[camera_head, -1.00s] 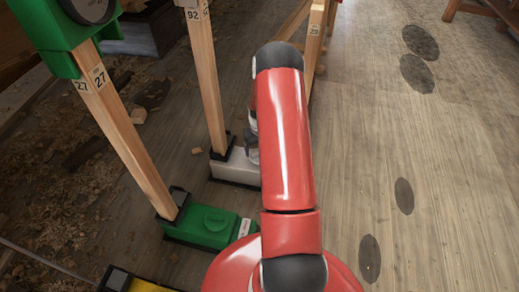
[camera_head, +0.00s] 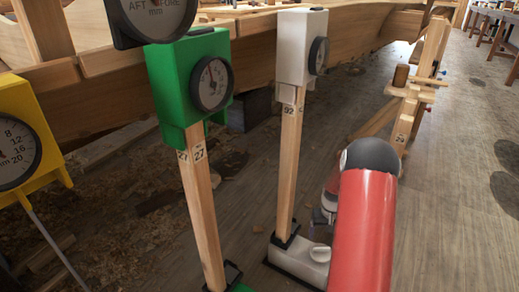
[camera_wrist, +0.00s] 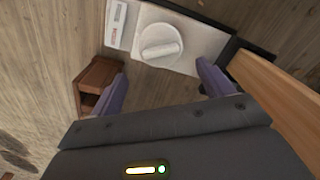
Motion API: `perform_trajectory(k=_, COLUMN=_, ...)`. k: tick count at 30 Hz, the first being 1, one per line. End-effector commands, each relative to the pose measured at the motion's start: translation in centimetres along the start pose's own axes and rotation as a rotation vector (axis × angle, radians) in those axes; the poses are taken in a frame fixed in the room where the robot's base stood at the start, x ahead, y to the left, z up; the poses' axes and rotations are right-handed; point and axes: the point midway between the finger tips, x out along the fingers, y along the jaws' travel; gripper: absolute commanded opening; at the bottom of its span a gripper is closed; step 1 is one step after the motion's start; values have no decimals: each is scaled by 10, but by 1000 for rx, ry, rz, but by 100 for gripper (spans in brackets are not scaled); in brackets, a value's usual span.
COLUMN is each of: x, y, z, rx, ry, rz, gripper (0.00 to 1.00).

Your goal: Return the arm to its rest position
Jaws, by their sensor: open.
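My red arm (camera_head: 362,235) reaches forward at the lower right of the head view. My gripper (camera_wrist: 162,82) is open and empty in the wrist view, its two dark fingers apart. Beyond the fingers is the white base (camera_wrist: 195,48) of a gauge stand, with a round white knob (camera_wrist: 162,44) between the fingertips in the picture. I cannot tell how far the fingers are from it. In the head view the gripper is partly hidden behind my arm, next to that white base (camera_head: 300,262).
The white gauge (camera_head: 303,50) tops a wooden post (camera_head: 290,165) marked 92. A green gauge (camera_head: 190,85) and a yellow gauge (camera_head: 25,140) stand left. The wooden hull (camera_head: 260,55) runs behind. A wooden stand (camera_head: 408,110) is beyond my arm. Open floor (camera_head: 455,200) lies right.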

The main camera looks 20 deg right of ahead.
Motion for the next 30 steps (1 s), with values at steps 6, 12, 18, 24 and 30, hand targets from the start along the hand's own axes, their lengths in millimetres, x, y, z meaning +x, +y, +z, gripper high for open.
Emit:
perform_trajectory(k=6, x=-40, y=-14, z=0, rx=-18, ry=29, rz=10, gripper=80)
perform_trajectory(k=12, x=-136, y=-52, z=17, rx=-66, ry=99, rz=30, gripper=80)
perform_trajectory(k=18, x=-223, y=-91, z=54, rx=-110, ry=172, rz=40, gripper=80)
perform_trajectory(k=24, x=-294, y=-123, z=105, rx=-152, ry=249, rz=35, gripper=80)
perform_trajectory(k=30, x=-349, y=-148, z=166, rx=-195, ry=325, rz=18, gripper=80)
